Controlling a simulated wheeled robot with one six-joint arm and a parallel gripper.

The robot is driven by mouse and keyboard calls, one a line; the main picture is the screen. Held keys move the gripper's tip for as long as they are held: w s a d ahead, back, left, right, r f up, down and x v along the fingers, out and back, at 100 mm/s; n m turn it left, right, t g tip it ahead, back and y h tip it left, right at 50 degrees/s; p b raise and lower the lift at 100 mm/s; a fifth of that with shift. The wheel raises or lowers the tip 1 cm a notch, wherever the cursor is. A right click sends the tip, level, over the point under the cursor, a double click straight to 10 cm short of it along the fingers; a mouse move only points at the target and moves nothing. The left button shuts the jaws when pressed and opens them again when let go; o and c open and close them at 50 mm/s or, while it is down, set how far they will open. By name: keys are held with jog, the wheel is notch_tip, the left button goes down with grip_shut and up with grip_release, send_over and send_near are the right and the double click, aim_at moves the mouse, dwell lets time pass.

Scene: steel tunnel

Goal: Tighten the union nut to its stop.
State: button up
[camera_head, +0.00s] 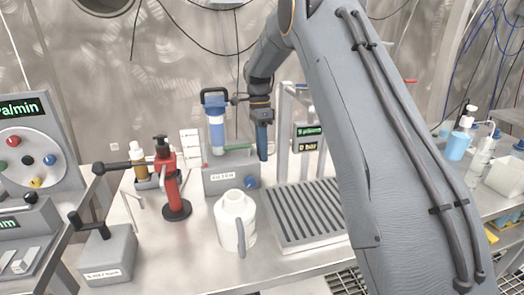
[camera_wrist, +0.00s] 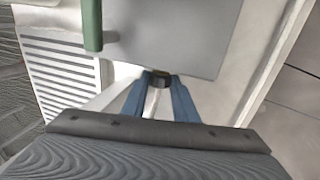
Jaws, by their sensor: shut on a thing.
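My gripper (camera_head: 262,155) points down just right of the blue-and-clear filter cylinder, above the right end of the grey box labelled FILTER (camera_head: 218,181). Its two blue fingers (camera_wrist: 161,92) also show in the wrist view, close together around a small dark round piece, which looks like the union nut (camera_wrist: 161,79). The nut lies at the lower edge of a plain grey panel (camera_wrist: 180,38). In the head view the nut cannot be made out. Its thread and how far it is turned cannot be seen.
A green bar (camera_wrist: 92,25) is close to the fingers in the wrist view. A slotted drain tray (camera_head: 305,215) lies to the right. A white jug (camera_head: 233,220) and a red hand pump (camera_head: 170,185) stand in front and left. A display post (camera_head: 308,138) stands right of my gripper.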

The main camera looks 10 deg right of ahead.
jog(key=shift+w+g, duration=0.15)
jog(key=shift+g, duration=0.55)
jog(key=o, duration=1.1)
jog(key=shift+c, duration=0.2)
jog(key=b+v, duration=0.1)
jog(key=v, duration=0.6)
jog(key=shift+w+r, duration=0.15)
jog(key=shift+r, duration=0.25)
